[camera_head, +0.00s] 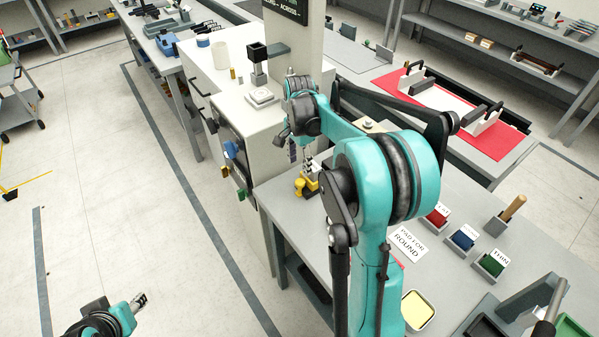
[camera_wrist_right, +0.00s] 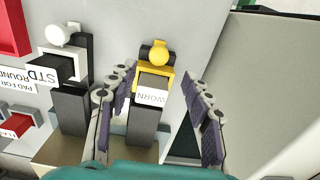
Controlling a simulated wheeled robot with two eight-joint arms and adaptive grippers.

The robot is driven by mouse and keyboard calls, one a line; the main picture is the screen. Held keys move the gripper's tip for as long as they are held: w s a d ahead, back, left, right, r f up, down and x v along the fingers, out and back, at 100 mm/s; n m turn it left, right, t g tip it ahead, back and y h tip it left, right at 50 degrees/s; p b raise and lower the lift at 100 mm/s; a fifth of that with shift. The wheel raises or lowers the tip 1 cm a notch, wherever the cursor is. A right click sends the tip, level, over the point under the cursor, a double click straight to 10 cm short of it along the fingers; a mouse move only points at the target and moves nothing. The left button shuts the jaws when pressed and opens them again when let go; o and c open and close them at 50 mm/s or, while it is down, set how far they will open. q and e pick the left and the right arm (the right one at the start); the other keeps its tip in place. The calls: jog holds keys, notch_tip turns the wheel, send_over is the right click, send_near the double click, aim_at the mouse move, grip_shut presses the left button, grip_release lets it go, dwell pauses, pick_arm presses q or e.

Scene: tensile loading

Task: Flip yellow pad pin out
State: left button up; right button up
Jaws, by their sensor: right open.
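A yellow bracket (camera_wrist_right: 155,82) with a round yellow pin knob (camera_wrist_right: 158,55) stands on the bench, on a dark block with a white "WORN" label. In the head view the yellow piece (camera_head: 299,187) is partly hidden by my right arm. My right gripper (camera_wrist_right: 158,92) is open, one purple-padded finger on each side of the labelled block, with gaps visible; contact is not clear. In the head view the right gripper (camera_head: 310,167) points down at the yellow piece. My left gripper (camera_head: 138,301) is low at the left over open floor, away from the bench; its jaw state is unclear.
A white-knobbed dark block labelled "STD" (camera_wrist_right: 66,62) stands left of the yellow piece in the wrist view. Red (camera_head: 437,215), blue (camera_head: 464,237) and green (camera_head: 491,262) blocks stand on the bench. A pale machine cabinet (camera_head: 262,130) stands beside my right gripper.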

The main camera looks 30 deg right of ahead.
aim_at(300, 181)
jog(key=shift+s+f, duration=0.1)
jog(key=shift+f, duration=0.3)
notch_tip(300, 181, down, 7)
jog(key=shift+b, duration=1.1)
